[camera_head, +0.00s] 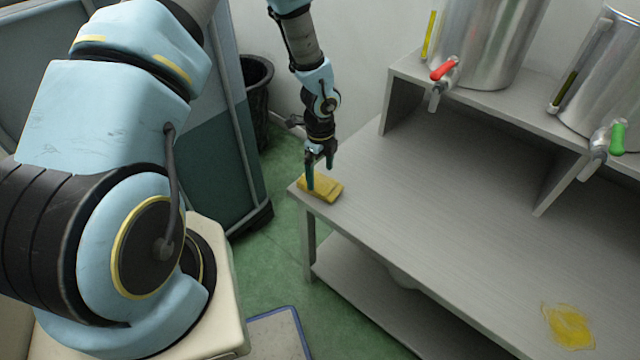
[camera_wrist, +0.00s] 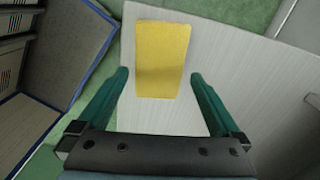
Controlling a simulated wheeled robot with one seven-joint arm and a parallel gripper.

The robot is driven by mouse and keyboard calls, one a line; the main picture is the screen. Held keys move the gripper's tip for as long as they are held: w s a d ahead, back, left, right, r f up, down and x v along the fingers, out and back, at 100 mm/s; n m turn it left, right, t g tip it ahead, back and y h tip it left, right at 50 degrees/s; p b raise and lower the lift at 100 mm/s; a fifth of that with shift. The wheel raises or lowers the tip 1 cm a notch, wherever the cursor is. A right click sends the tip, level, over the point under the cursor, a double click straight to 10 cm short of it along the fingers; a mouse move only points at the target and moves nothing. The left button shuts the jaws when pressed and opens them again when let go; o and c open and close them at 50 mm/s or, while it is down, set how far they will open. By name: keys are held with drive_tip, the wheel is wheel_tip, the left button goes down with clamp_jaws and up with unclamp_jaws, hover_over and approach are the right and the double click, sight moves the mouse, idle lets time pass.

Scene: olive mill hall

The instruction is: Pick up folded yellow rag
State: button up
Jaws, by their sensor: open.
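The folded yellow rag (camera_head: 329,190) lies at the left end of the grey bench top, close to its corner. In the wrist view the rag (camera_wrist: 162,58) is a flat yellow block, its near part between or just beyond the fingertips. My gripper (camera_head: 321,180) points down over the rag, and its green fingers partly cover it in the head view. In the wrist view my gripper (camera_wrist: 158,76) is open, with one finger on each side of the rag and a gap on both sides. I cannot tell whether the fingertips touch the bench.
The grey bench (camera_head: 420,215) is mostly clear. A yellow oily smear (camera_head: 568,326) is at its front right. Steel tanks with a red tap (camera_head: 443,69) and a green tap (camera_head: 617,138) stand on the raised shelf. A dark bin (camera_head: 256,92) stands behind the bench's left end.

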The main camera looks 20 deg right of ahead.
sight(320, 182)
drive_tip(key=shift+f+p, duration=0.3)
drive_tip(key=shift+f, duration=1.45)
drive_tip(key=c, duration=1.1)
